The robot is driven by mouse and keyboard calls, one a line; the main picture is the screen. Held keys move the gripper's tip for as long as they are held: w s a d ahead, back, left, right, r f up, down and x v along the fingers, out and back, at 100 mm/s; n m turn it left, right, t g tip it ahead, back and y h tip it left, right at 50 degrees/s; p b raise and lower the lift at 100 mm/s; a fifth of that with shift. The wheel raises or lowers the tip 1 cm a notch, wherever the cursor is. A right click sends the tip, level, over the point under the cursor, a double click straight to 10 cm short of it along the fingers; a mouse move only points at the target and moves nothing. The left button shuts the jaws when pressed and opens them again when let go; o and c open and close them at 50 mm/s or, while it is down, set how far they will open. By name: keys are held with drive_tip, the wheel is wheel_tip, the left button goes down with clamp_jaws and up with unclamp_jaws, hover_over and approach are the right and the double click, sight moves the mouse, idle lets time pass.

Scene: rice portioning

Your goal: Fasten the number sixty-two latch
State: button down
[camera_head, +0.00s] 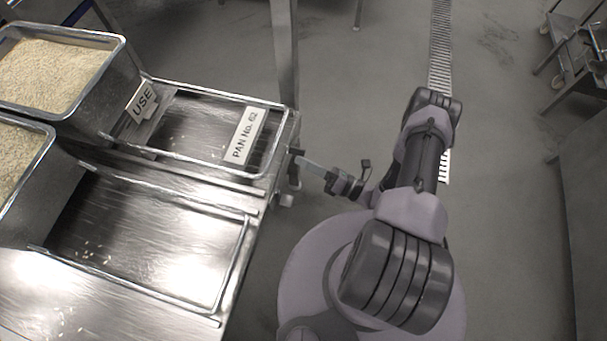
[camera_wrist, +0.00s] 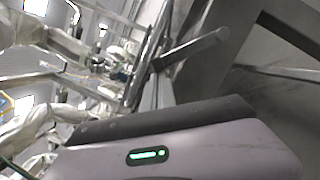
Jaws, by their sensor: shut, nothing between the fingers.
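The label reading PAN No. 62 (camera_head: 243,135) lies at the right end of a wire-framed bay on the steel table. A small dark fitting (camera_head: 294,157) sits at the table's right edge beside that bay; it may be the latch, but its position is too small to tell. My gripper (camera_head: 303,163) is shut and empty, its tip at or very near this fitting; I cannot tell whether they touch. In the wrist view, a grey bar with a rounded end (camera_wrist: 195,46) sticks out ahead of my wrist housing. The fingertips are not clear there.
Two deep pans of rice (camera_head: 122,80) stand at the left of the steel table. A USE label (camera_head: 142,101) is beside the rear one. Open floor (camera_head: 510,200) lies to the right, with carts at the far right.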

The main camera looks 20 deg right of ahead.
drive_tip(key=w+d+r+m+g+h+p, duration=0.1)
drive_tip(key=w+d+r+m+h+p, duration=0.1)
drive_tip(key=w+d+r+m, duration=0.3)
drive_tip(key=shift+w+r+m, duration=0.6)
drive_tip(key=shift+w+m, duration=0.3)
drive_tip(key=shift+m, duration=1)
drive_tip(key=shift+r, duration=0.1)
